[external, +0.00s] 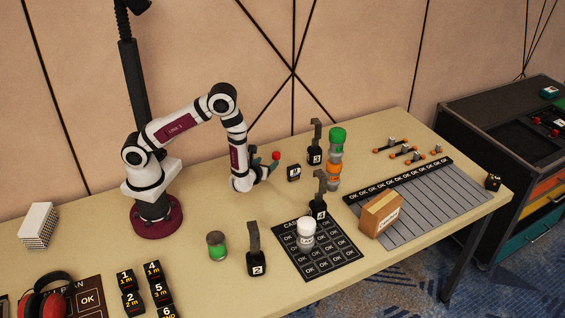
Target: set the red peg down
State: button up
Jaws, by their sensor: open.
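A small red piece (276,155), which looks like the red peg, shows right at the end of my gripper (266,166). My gripper is low over the middle of the table, near its back edge. Its jaws are open, but they are small and partly hidden by my wrist. I cannot tell whether the red piece touches a finger or what it rests on.
A white jar (306,240) and cardboard box (381,216) are nearer the front.

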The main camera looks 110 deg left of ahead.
jog(key=shift+d+r, duration=0.1)
jog(key=shift+d, duration=0.05)
jog(key=w+m, duration=0.1)
jog(key=w+d+m+t+h, duration=0.1)
jog(key=w+d+m+t, duration=0.1)
jog(key=w, duration=0.1)
jog(key=shift+r+m, duration=0.4)
jog(key=w+d+r+m+t+h, duration=0.3)
jog(key=w+d+m+h, duration=0.1)
jog(key=d+m, duration=0.35)
jog(key=w+d+r+m+t+h, duration=0.2)
jog(key=w+d+m+h, duration=0.3)
jog(key=m, duration=0.4)
jog(key=s+d+r+m+h, duration=0.3)
jog(key=d+r+m, duration=0.1)
jog(key=d+m, duration=0.65)
jog(key=s+d+r+m+g+h, duration=0.1)
jog(key=s+d+r+m+g, duration=0.15)
jog(key=s+m, duration=0.55)
jog(key=s+d+r+m+g, duration=0.25)
jog(key=s+m, duration=0.25)
jog(key=m, duration=0.5)
jog(key=s+a+r+m+g+y, duration=0.1)
jog(key=s+a+m+g+y, duration=0.1)
jog(key=s+m, duration=0.8)
jog(key=shift+s+a+r+m, duration=0.4)
jog(key=shift+s+a, duration=0.3)
